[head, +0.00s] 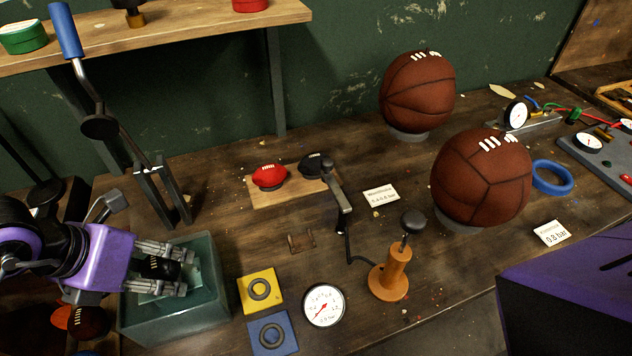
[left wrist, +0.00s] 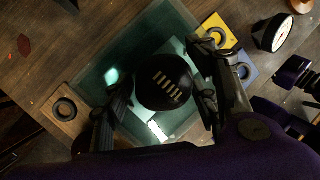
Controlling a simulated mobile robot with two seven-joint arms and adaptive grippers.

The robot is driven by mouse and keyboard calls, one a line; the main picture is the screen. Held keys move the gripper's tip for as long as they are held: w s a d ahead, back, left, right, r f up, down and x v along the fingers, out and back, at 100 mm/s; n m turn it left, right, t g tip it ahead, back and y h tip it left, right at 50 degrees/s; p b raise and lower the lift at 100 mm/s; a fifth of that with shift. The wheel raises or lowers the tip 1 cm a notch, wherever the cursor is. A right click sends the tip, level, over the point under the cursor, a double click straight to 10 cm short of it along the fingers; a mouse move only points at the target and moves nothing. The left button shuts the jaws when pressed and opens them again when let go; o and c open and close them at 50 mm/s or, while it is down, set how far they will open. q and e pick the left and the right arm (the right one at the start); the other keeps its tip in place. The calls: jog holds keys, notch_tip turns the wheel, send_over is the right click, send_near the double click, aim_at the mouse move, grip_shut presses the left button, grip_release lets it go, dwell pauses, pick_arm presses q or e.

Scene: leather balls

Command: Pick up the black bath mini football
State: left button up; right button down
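The black bath mini football (head: 160,267) has white laces and is at the clear, greenish water bath (head: 212,318). In the left wrist view, the black ball (left wrist: 163,85) sits between the two fingers of my left gripper (left wrist: 162,88), laces facing the camera. In the head view, my left gripper (head: 162,268) reaches in from the left over the bath, one finger on each side of the ball. The fingers are spread about as wide as the ball; I cannot tell whether they press on it.
Red (head: 269,176) and black (head: 312,163) mini balls sit on a board. Two large brown balls (head: 483,180) stand farther right.

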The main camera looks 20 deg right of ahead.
pick_arm(q)
jog(key=c, duration=0.8)
jog(key=shift+r, duration=0.1)
